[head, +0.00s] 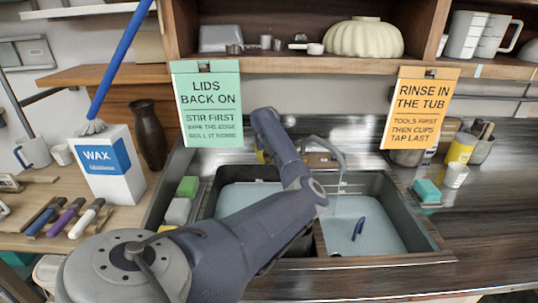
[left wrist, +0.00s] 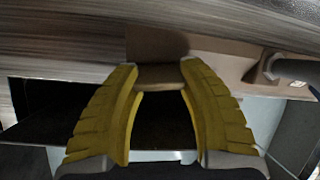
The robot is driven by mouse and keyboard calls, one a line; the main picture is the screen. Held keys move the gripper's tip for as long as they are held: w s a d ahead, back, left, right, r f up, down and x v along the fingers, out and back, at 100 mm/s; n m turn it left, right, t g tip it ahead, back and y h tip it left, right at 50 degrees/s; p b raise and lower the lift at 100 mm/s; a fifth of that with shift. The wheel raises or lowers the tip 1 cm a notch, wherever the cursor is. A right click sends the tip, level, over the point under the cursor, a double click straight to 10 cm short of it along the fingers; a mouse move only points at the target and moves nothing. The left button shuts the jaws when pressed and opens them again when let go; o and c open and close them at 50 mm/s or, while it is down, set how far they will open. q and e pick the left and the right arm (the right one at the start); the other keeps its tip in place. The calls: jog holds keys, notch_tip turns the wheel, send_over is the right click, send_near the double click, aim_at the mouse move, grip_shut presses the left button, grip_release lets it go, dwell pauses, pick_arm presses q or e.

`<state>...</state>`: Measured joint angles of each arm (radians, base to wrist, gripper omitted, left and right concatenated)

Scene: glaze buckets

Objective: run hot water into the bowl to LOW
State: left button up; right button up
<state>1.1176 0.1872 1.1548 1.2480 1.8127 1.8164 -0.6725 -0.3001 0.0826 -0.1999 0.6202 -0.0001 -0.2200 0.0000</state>
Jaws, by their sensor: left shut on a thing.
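The double sink (head: 432,240) has a left basin (head: 240,193) and a right basin (head: 375,220), both with pale blue contents that look like water. The curved grey tap spout (head: 335,152) rises behind them and points over the right basin. My left arm crosses the left basin. The yellow fingers of my left gripper (head: 261,157) are mostly hidden behind the arm at the sink's back edge. In the left wrist view, my left gripper (left wrist: 160,85) is shut on a brown lever-like piece (left wrist: 158,77), seemingly a tap handle.
A blue-handled tool (head: 358,229) stands in the right basin. A wax box (head: 106,165) and a dark vase (head: 148,135) stand at left, sponges (head: 180,210) by the sink. A cream fluted bowl (head: 364,40) sits on the shelf. The right counter's front is clear.

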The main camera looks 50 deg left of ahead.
pick_arm(q)
jog(key=shift+s+a+r+n+t, duration=0.1)
jog(key=shift+n+t, duration=0.05)
jog(key=shift+n, duration=0.35)
jog(key=shift+a+r+n+t, duration=0.1)
jog(key=shift+n+t, duration=0.05)
jog(key=shift+n, duration=0.35)
jog(key=shift+c, duration=0.2)
jog(key=o, duration=1.4)
jog(key=shift+s+a+f, duration=0.1)
jog(key=shift+s, duration=0.05)
jog(key=shift+d+r, duration=0.2)
jog(key=shift+r, duration=0.1)
jog(key=v, duration=1.1)
jog(key=shift+s+r, duration=0.1)
jog(key=shift+r, duration=0.05)
